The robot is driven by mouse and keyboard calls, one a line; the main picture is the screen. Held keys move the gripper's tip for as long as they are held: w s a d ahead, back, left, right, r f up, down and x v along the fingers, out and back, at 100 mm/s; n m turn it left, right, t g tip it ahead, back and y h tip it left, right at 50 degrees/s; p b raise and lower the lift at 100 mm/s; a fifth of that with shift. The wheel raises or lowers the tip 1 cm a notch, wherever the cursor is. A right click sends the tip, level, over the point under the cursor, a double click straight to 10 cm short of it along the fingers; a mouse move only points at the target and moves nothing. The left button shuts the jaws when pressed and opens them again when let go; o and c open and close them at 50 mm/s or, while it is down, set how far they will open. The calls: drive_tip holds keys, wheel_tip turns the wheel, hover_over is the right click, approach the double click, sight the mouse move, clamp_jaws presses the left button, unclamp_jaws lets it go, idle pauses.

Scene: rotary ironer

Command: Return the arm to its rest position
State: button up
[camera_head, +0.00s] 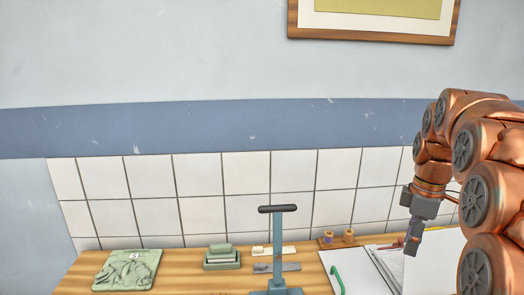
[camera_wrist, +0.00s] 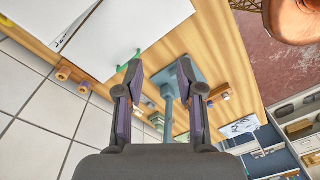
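My copper-coloured arm is folded at the right of the head view. My gripper (camera_head: 413,243) hangs at its end, pointing down, above the white panels on the wooden table. In the wrist view my gripper (camera_wrist: 158,66) shows two dark purple fingers held apart, with nothing between them but a distant view of the table. It touches nothing that I can see.
On the wooden table (camera_head: 190,278) stands a blue T-handled post (camera_head: 277,240). A tiled wall stands behind.

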drive_tip(key=s+a+f+m, duration=0.4)
drive_tip(key=s+a+m, duration=0.1)
drive_tip(key=s+a, duration=0.7)
drive_tip(key=s+a+f+m, duration=0.2)
drive_tip(key=s+f+m, duration=0.1)
drive_tip(key=s, duration=0.5)
drive_tip(key=s+a+f+m+g, duration=0.1)
drive_tip(key=s+a+f+m, duration=0.2)
drive_tip(key=s+f, duration=0.2)
drive_tip(key=s, duration=0.3)
drive_tip(key=shift+a+h, duration=0.3)
drive_tip(key=shift+d+m, duration=0.1)
drive_tip(key=shift+m, duration=0.2)
